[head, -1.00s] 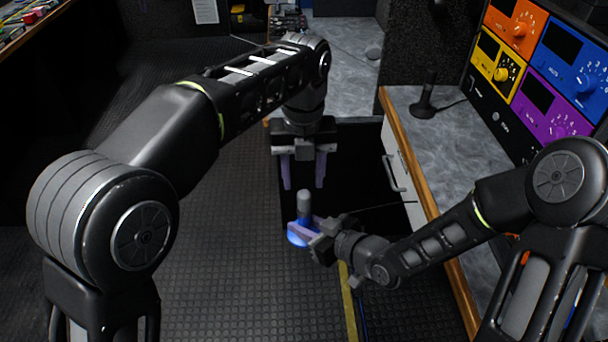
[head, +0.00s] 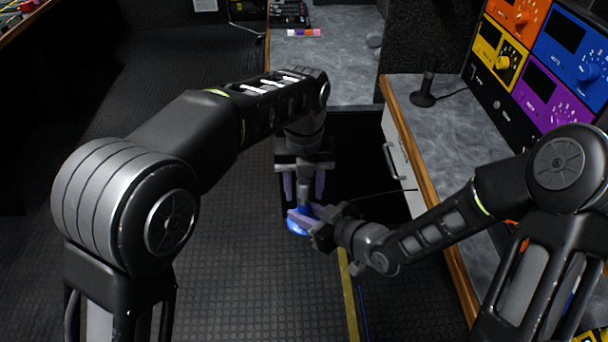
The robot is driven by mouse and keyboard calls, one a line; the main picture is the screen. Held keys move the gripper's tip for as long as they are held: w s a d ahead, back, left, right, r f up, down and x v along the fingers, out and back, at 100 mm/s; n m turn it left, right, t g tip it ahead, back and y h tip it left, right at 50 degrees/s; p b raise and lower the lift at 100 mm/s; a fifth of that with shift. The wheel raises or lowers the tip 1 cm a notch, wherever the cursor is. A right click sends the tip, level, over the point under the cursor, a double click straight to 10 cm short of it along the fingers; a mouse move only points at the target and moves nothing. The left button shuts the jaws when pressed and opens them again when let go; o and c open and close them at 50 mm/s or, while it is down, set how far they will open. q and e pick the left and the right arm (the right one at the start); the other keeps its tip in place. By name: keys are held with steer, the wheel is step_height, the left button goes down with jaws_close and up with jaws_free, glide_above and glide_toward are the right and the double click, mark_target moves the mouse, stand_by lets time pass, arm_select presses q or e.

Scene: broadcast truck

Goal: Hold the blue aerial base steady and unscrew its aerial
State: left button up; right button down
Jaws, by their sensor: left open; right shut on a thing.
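The blue aerial base (head: 298,227) is held in the air by my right gripper (head: 300,216), whose lilac fingers are shut around it from the right. The grey aerial (head: 305,192) stands upright on top of the base. My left gripper (head: 305,187) points down from above with its fingers apart, one on each side of the aerial. The gaps show on both sides, so the fingers look clear of it. The aerial's upper end is hidden by my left gripper's body.
A grey worktop with a wooden edge (head: 425,205) runs along the right, with a drawer handle (head: 391,163) and a black microphone stand (head: 423,95). Coloured rack units (head: 545,100) stand behind it. Small coloured blocks (head: 303,33) lie on the far worktop. Dark floor (head: 240,260) is open at left.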

arm_select(q)
steer(key=shift+f, duration=0.4)
steer(key=shift+c, duration=0.4)
jaws_close()
